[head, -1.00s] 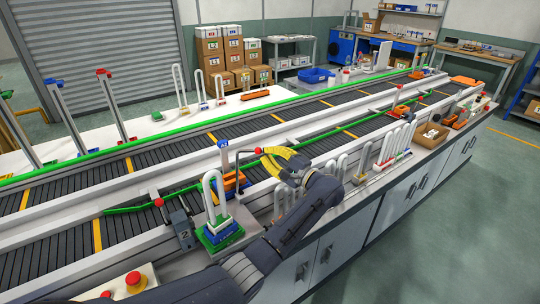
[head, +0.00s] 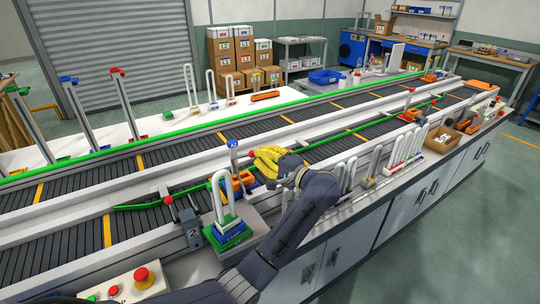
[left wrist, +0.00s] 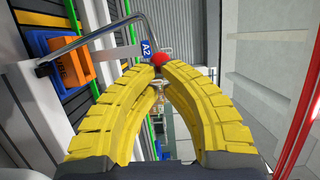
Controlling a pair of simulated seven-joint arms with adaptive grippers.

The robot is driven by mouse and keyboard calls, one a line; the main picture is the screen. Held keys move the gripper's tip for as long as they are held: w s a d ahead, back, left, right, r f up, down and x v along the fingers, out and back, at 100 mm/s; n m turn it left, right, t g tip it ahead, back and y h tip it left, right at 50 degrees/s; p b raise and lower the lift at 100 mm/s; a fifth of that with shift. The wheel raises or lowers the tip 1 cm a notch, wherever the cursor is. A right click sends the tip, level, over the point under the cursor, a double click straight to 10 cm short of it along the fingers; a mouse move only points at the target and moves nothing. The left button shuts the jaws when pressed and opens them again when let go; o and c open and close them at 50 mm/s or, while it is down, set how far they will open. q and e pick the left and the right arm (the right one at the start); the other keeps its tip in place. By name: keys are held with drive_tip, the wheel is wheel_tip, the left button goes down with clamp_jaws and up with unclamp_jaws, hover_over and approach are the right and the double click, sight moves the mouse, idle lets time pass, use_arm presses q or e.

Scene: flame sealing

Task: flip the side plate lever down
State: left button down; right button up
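The side plate lever is a bent grey rod ending in a red ball knob (left wrist: 160,59) beside the blue A2 plate (left wrist: 132,50). In the head view the knob (head: 251,154) sits at the tips of my left gripper (head: 256,160). The yellow fingers bow outward, and their tips are drawn nearly together at the knob in the left wrist view (left wrist: 160,70). The rod reaches across from the plate, not hanging down. My right gripper is out of view.
An orange block in a blue holder (left wrist: 69,61) stands beside the lever. A white loop on a green and blue base (head: 226,232) stands near my arm. Several white loops (head: 392,150) line the bench edge to the right. A control box with red buttons (head: 144,278) is at front left.

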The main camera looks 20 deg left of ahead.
use_arm(q)
drive_tip(key=s+a+f+n+h, duration=0.1)
drive_tip(key=s+a+n, duration=0.4)
drive_tip(key=s, duration=0.2)
drive_tip(key=shift+a+h, duration=0.3)
drive_tip(key=shift+a, duration=0.1)
idle(0.3)
drive_tip(key=v, duration=0.7)
drive_tip(key=shift+d, duration=0.3)
drive_tip(key=shift+s, duration=0.1)
